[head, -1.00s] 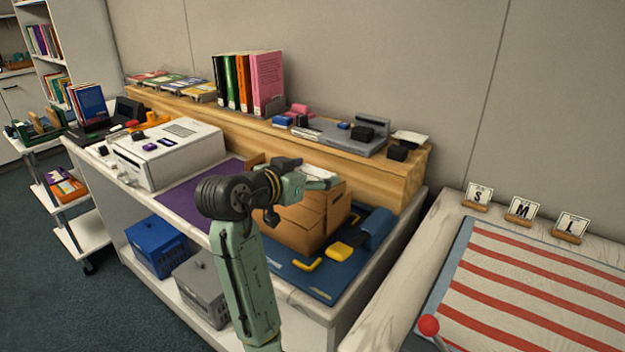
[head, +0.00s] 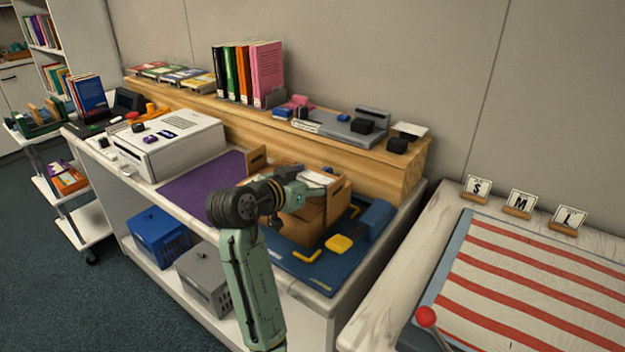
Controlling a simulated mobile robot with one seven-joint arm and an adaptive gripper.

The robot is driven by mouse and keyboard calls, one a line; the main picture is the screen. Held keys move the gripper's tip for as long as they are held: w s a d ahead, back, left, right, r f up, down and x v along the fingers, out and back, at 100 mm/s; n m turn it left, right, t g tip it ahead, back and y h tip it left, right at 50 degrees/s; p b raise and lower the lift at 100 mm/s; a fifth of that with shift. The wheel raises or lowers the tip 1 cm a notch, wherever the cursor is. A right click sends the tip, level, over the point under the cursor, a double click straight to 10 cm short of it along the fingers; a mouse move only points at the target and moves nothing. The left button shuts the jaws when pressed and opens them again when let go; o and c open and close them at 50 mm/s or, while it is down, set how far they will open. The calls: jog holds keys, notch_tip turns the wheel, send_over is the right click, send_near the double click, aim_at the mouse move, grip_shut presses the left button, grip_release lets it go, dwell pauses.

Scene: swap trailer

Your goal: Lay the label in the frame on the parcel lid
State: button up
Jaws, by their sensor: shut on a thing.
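The parcel is a brown cardboard box (head: 303,228) on the blue mat at the right end of the counter. My gripper (head: 322,188) is over the box's top, with my arm reaching in from the front. It is shut on a thin, pale piece, which I take for the label (head: 316,176), showing just behind the fingers at lid height. The fingers hide much of the lid, and the frame on it cannot be made out. I cannot tell whether the label touches the lid.
A yellow block (head: 339,244) and a dark blue device (head: 376,220) stand right of the box on the blue mat (head: 305,275). A wooden ledge (head: 385,170) runs behind. A white printer (head: 170,145) and purple mat (head: 203,182) lie left.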

jog(key=shift+f, duration=0.3)
jog(key=o, duration=0.5)
jog(key=shift+o, duration=0.2)
jog(key=shift+r, duration=0.15)
jog(key=r+b+v, duration=0.1)
jog(key=b+v, duration=0.1)
jog(key=v, duration=1)
jog(key=shift+r, duration=0.1)
